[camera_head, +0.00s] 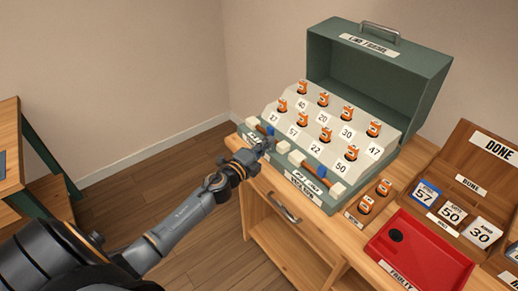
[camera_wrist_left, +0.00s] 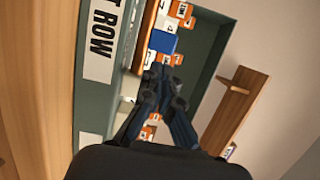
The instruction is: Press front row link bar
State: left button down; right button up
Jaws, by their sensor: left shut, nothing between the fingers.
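In the left wrist view, a bar's blue middle (camera_wrist_left: 163,41) lies ahead of the fingers, beside a label ending "T ROW" (camera_wrist_left: 100,40). Contact with the bar cannot be told. My right gripper is not in view.
A red tray (camera_head: 420,255) and a wooden "DONE" rack (camera_head: 480,150) with number cards lie further right. Another table (camera_head: 12,150) is at far left.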

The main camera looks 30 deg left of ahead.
aim_at(261, 132)
pick_arm(q)
jog(key=shift+w+d, duration=0.15)
jog(key=shift+w, duration=1)
jog(key=a, duration=0.2)
jog(key=w+a+b, duration=0.1)
jog(key=a, duration=0.1)
jog(key=shift+w+f, duration=0.1)
jog(key=shift+w, duration=0.1)
jog(key=shift+w+a, duration=0.1)
jog(key=shift+a, duration=0.15)
